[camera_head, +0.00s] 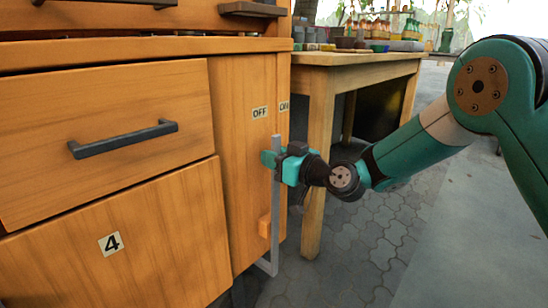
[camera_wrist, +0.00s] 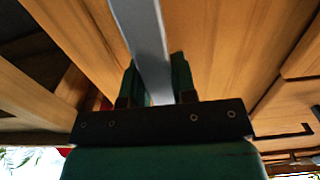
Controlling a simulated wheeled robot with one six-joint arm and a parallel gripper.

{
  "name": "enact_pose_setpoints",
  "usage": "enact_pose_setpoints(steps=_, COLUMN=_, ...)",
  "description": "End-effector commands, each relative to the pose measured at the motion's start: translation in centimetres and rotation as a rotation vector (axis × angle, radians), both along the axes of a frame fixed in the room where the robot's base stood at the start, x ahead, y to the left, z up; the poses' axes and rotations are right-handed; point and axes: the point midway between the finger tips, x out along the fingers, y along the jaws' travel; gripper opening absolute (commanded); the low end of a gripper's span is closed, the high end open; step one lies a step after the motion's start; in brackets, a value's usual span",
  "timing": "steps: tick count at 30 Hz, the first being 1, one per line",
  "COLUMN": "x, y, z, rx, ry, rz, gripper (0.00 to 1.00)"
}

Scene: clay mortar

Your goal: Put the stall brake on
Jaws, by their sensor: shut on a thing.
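The stall brake is a grey metal lever (camera_head: 273,225) on the side panel of the wooden stall. It stands nearly upright, with its bent foot at the bottom near the ground. Its upper end lies below and between the "OFF" label (camera_head: 260,112) and the "ON" label (camera_head: 284,106). My gripper (camera_head: 273,160) is shut on the lever near its top. In the wrist view the grey bar (camera_wrist: 145,40) runs between the two green fingers (camera_wrist: 157,85). The lever's pivot is too unclear to tell.
A wooden block (camera_head: 264,226) sits on the panel beside the lever. The stall has a drawer with a dark handle (camera_head: 123,138) and a panel marked "4" (camera_head: 111,243). A wooden table (camera_head: 345,58) with pots and bottles stands behind. Paved ground (camera_head: 365,235) is open at the right.

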Motion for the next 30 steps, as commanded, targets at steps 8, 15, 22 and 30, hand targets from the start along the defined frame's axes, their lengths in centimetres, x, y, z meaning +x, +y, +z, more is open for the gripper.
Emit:
enact_pose_setpoints(steps=8, x=4.1, y=-3.2, z=-0.7, rx=0.154, ry=0.201, rz=-0.002, gripper=0.0)
enact_pose_setpoints(steps=15, x=5.1, y=-4.0, z=-1.2, rx=0.196, ry=0.254, rz=0.0, gripper=0.0)
enact_pose_setpoints(steps=22, x=5.1, y=-4.1, z=-1.2, rx=0.196, ry=0.251, rz=-0.004, gripper=0.4)
enact_pose_setpoints(steps=30, x=5.0, y=-4.0, z=-1.1, rx=0.195, ry=0.25, rz=-0.001, gripper=0.51)
